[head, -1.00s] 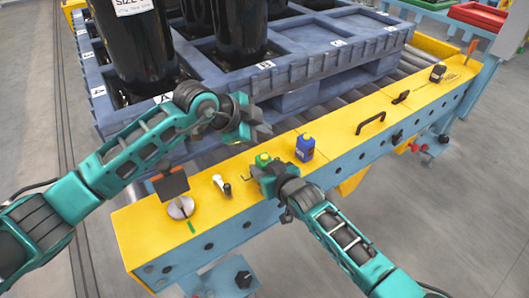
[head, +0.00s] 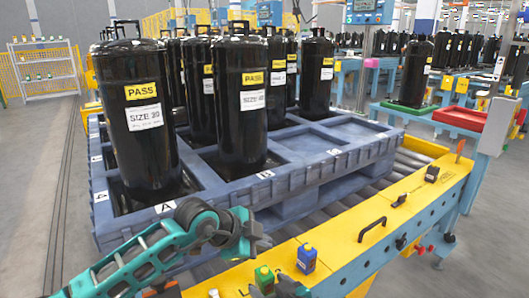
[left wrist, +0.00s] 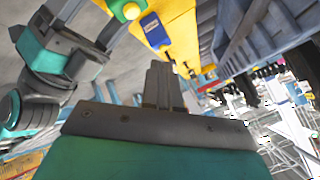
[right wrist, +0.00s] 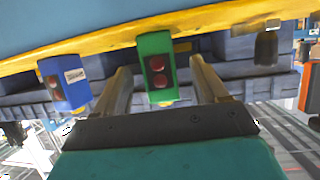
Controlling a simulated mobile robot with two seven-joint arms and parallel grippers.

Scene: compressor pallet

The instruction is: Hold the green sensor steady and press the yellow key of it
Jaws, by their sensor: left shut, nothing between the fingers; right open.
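The green sensor (head: 264,279) stands on the yellow rail, low in the head view, with its yellow key (head: 263,269) on top. In the right wrist view the green sensor (right wrist: 155,62) shows two dark red round spots, and its yellow key (right wrist: 166,103) is at the lower end. My right gripper (right wrist: 160,78) is open, one finger on each side of the sensor, with visible gaps. Its arm is mostly cut off in the head view. My left gripper (head: 262,234) is shut and empty, above and left of the sensor; its closed fingers (left wrist: 160,85) show in the left wrist view.
A blue sensor (head: 306,259) stands just right of the green one. A black handle (head: 372,229) sits farther along the yellow rail (head: 405,212). Behind the rail, a blue pallet (head: 330,165) carries tall black compressors (head: 137,140).

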